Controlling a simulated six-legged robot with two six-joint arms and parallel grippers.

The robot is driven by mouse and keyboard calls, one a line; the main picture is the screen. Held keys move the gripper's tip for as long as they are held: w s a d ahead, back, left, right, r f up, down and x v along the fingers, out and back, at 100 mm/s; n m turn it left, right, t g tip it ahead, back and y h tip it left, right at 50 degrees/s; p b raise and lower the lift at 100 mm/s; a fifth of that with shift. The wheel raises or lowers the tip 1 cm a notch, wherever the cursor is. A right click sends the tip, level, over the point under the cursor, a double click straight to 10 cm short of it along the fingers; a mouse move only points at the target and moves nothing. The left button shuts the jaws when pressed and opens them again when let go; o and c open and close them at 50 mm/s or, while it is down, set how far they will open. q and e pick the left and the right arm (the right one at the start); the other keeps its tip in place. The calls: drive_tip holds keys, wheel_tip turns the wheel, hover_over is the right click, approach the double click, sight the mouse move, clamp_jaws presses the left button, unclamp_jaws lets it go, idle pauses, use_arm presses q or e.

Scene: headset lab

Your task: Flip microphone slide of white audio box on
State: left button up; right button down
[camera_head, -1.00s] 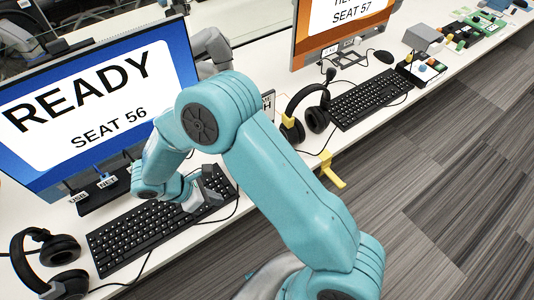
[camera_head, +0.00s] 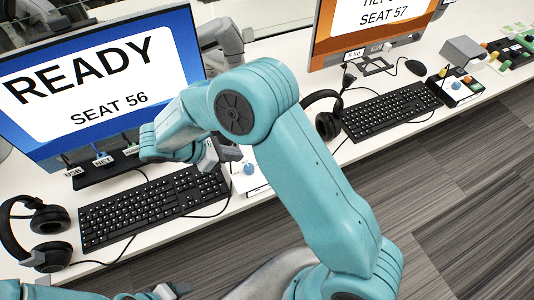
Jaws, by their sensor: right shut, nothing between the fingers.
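A white audio box (camera_head: 252,184) with a blue knob (camera_head: 249,169) shows between the keyboard of seat 56 and my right arm. My arm hides part of it, and I cannot make out its microphone slide. My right gripper (camera_head: 230,154) is shut and empty, just above and left of the blue knob, in front of the seat 56 screen's lower right corner. I cannot tell whether it touches the box. Part of my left gripper (camera_head: 172,290) shows at the bottom edge; its fingers are not clear.
A black keyboard (camera_head: 150,208) and a headset (camera_head: 38,235) lie at seat 56, below the READY monitor (camera_head: 105,85). A labelled dark port strip (camera_head: 108,170) stands behind the keyboard. Seat 57 has a keyboard (camera_head: 392,110), a headset (camera_head: 327,122) and a knobbed box (camera_head: 457,86).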

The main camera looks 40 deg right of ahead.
drive_tip(key=p+x, duration=0.1)
drive_tip(key=x, duration=0.8)
drive_tip(key=shift+s+d+f, duration=0.1)
drive_tip(key=shift+d, duration=0.3)
use_arm(q)
drive_tip(key=shift+d+r, duration=0.25)
drive_tip(key=shift+r, duration=0.35)
use_arm(e)
drive_tip(key=shift+d+f, duration=0.15)
drive_tip(key=shift+f, duration=0.05)
drive_tip(key=d, duration=0.2)
drive_tip(key=s+d+b, duration=0.1)
drive_tip(key=d, duration=0.1)
use_arm(q)
drive_tip(key=shift+f, duration=0.55)
